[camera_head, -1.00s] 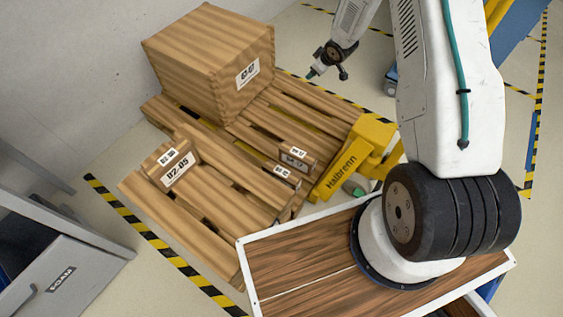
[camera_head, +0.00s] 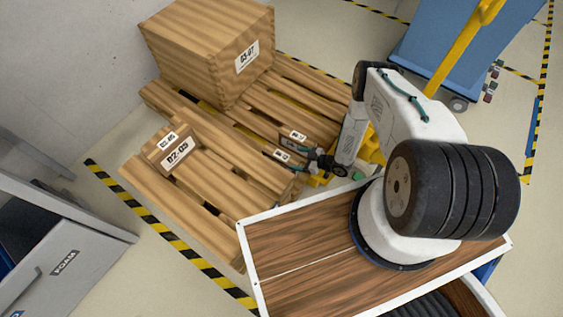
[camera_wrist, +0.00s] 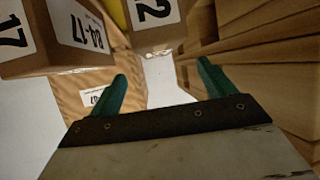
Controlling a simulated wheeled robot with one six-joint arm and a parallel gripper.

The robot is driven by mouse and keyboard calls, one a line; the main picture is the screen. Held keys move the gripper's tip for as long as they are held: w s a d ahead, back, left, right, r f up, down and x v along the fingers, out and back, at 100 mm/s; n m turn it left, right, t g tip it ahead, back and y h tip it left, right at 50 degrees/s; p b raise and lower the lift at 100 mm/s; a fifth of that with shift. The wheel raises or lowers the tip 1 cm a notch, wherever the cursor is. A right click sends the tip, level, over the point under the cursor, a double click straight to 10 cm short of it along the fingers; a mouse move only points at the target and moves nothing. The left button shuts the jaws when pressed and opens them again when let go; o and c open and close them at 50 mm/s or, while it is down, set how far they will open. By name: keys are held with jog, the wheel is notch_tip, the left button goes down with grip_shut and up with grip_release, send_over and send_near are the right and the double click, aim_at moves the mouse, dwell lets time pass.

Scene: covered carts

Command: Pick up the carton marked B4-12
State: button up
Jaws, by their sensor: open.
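In the wrist view a brown carton whose label ends in 2 (camera_wrist: 155,36) is cut off by the top edge; the rest of its marking is out of view. It lies beyond the gap between my fingers, at the top. My gripper (camera_wrist: 160,71) is open with two green fingers and nothing between them. Left of it is a carton marked B4-17 (camera_wrist: 28,62). In the head view my gripper (camera_head: 291,153) is low over the pallet beside two small cartons. The rear one (camera_head: 291,141) has a label too small to read; the nearer one is partly hidden by my gripper.
The wooden pallet (camera_head: 225,195) also bears a large crate (camera_head: 195,60) and a carton marked 02-05 or similar (camera_head: 158,150). Pallet slats (camera_wrist: 265,75) run close on the right in the wrist view. A blue cart (camera_head: 430,50) stands behind; a grey cabinet (camera_head: 60,255) is front left.

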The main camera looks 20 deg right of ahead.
aim_at(283, 156)
jog(key=x, duration=0.7)
jog(key=shift+w+a+f, duration=0.1)
jog(key=shift+w+f, duration=0.1)
jog(key=shift+w, duration=0.1)
grip_shut()
